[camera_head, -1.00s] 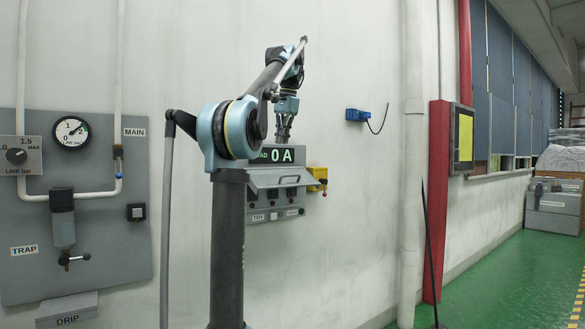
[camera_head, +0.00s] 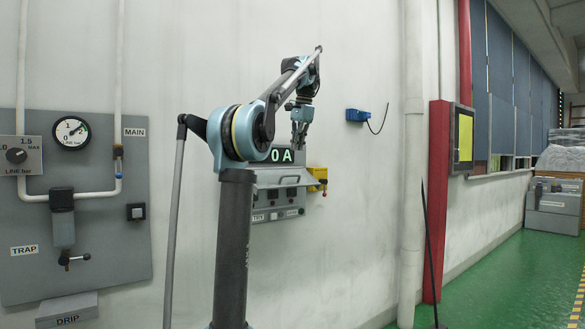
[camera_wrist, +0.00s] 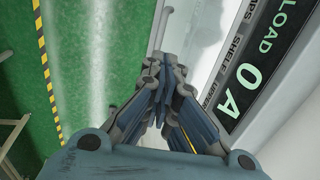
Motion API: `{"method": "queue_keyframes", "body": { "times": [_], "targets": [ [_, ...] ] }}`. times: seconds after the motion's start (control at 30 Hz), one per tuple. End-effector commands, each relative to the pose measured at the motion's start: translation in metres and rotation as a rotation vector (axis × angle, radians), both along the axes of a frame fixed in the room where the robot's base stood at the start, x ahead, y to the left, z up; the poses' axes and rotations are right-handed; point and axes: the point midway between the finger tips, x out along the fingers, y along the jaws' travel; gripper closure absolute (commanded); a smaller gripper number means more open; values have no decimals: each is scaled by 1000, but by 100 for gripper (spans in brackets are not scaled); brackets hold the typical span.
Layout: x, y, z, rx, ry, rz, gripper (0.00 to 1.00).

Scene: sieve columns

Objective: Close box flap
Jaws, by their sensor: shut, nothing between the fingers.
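The grey control box (camera_head: 290,208) is on the wall, with dark switches and a small label on its front. Its grey flap (camera_head: 290,178) shows as a pale strip under the lit 0 A display (camera_head: 287,156). My arm hides the left part of both, and I cannot tell the flap's exact angle. My gripper (camera_head: 298,147) hangs fingers-down in front of the display's right end, above the flap. In the wrist view the fingers (camera_wrist: 166,75) are together and empty, left of the display (camera_wrist: 250,80).
A yellow device (camera_head: 317,179) is on the box's right side. A blue wall fitting (camera_head: 357,115) with a cable is farther right. A gauge panel (camera_head: 100,240) is at left, and a white pipe (camera_head: 412,180) and red post (camera_head: 437,200) are at right. The green floor (camera_head: 490,270) is clear there.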

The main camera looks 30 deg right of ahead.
Motion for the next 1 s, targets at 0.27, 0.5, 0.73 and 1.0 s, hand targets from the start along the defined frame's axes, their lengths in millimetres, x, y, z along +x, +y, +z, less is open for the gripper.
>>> {"method": "queue_keyframes", "body": {
  "times": [0.27, 0.5, 0.73, 1.0],
  "targets": [
    [8, 2, -41, 0, 0, 1, 100],
    [14, 3, -69, 0, 0, 0, 100],
    [16, 3, -79, 0, 0, 1, 100],
    [16, 3, -80, 0, 0, 1, 100]
  ]
}}
